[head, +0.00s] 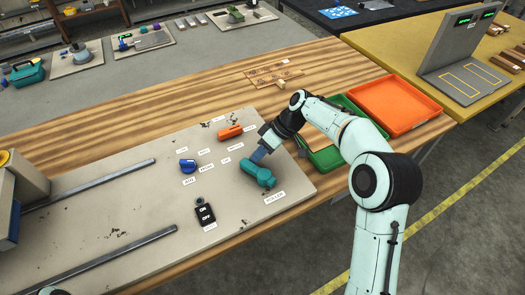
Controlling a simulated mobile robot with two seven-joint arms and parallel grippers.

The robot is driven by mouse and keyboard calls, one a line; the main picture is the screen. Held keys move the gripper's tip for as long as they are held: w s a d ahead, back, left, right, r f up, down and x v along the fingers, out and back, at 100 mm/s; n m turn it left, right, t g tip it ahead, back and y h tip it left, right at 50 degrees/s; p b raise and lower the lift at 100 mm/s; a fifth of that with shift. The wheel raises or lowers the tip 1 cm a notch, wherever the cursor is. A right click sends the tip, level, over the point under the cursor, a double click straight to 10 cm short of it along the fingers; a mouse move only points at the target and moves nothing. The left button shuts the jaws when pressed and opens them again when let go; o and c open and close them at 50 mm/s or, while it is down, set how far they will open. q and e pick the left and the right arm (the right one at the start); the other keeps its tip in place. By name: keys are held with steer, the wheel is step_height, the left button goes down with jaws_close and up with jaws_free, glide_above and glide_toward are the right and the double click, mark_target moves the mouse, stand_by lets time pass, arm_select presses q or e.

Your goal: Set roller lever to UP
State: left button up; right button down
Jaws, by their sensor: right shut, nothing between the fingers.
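The teal lever (262,179) sits on the right part of the beige panel (150,210), with a label that seems to read ROLLER just below it. Its thick body points toward the lower right of the picture. My right gripper (257,157) reaches down from the upper right with its fingers shut and empty. The fingertips are at the upper end of the teal lever; I cannot tell whether they touch it. The fingers and wrist hide some of the panel behind the lever. My left gripper is not in view.
The panel also carries an orange lever (229,132), a blue knob (187,166) and a black ON/OFF switch (205,213). Two metal rails (95,184) run along its left side. Green (325,158) and orange (399,104) trays lie right of my right wrist.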

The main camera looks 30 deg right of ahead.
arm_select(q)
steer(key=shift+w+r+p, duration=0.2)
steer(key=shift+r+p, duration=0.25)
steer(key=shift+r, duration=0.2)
arm_select(e)
steer(key=shift+w+a+n+g, duration=0.1)
steer(key=shift+a+n+g, duration=0.3)
steer(key=shift+n, duration=0.3)
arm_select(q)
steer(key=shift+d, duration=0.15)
